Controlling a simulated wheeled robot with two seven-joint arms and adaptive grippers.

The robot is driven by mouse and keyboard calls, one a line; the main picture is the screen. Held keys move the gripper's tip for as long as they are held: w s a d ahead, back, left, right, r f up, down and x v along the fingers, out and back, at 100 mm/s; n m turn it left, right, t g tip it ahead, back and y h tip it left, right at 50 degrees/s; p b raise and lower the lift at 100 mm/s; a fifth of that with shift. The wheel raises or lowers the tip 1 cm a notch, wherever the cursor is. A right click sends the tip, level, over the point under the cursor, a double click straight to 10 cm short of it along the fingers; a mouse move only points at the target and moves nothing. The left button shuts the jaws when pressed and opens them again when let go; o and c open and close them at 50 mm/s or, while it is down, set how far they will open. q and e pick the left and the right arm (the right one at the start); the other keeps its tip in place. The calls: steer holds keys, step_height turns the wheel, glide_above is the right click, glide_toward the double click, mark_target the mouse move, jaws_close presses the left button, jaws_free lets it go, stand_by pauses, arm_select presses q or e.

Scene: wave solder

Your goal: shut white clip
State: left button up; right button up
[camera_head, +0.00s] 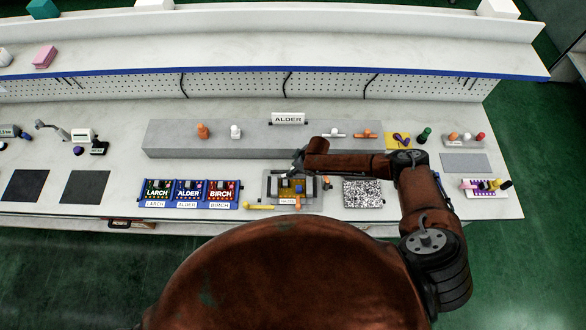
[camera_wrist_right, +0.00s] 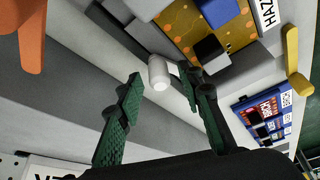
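A white knob, seemingly the white clip's end (camera_wrist_right: 160,74), shows in the right wrist view at the back edge of the grey fixture (camera_wrist_right: 245,72). My right gripper (camera_wrist_right: 163,88) is open, its green fingers on either side of the knob with gaps showing; I cannot tell whether either touches it. In the head view my right gripper (camera_head: 298,160) is at the fixture's back edge and hides the knob. The fixture (camera_head: 268,186) holds a yellow board (camera_head: 285,194) with dark and blue parts and a HAZEL label. My left gripper is not in view.
A yellow handle (camera_head: 258,207) lies at the fixture's front left. A blue tray (camera_head: 188,205) with labelled boards is to the left. Behind is a grey step (camera_head: 260,140) bearing an ALDER sign (camera_head: 288,119) and white and orange pieces. A speckled plate (camera_head: 362,193) lies to the right.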

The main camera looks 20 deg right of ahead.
jaws_close()
stand_by(0.4)
steer(key=shift+w+f+n+b, duration=0.15)
steer(key=shift+n+b, duration=0.15)
steer(key=shift+b, duration=0.4)
steer(key=n+g+b, duration=0.1)
steer(key=n+b, duration=0.2)
steer(key=b, duration=0.2)
steer(key=w+a+n+g+b, duration=0.1)
steer(key=n+b, duration=0.3)
steer(key=b, duration=0.2)
steer(key=w+a+n+g+y+b, duration=0.1)
steer(key=n+g+b, duration=0.1)
steer(key=b, duration=0.4)
steer(key=shift+w+f+n, duration=0.1)
steer(key=shift+w+n, duration=0.15)
steer(key=shift+n, duration=0.55)
steer(key=shift+w+a+r+n+g+b, duration=0.15)
steer(key=shift+n+g+b, duration=0.1)
steer(key=shift+n+b, duration=0.6)
steer(key=shift+s+a+r+n+g+b, duration=0.15)
steer(key=shift+n+g+b, duration=0.1)
steer(key=shift+n+b, duration=0.6)
steer(key=shift+w+h, duration=0.1)
steer(key=shift+h, duration=0.2)
jaws_free()
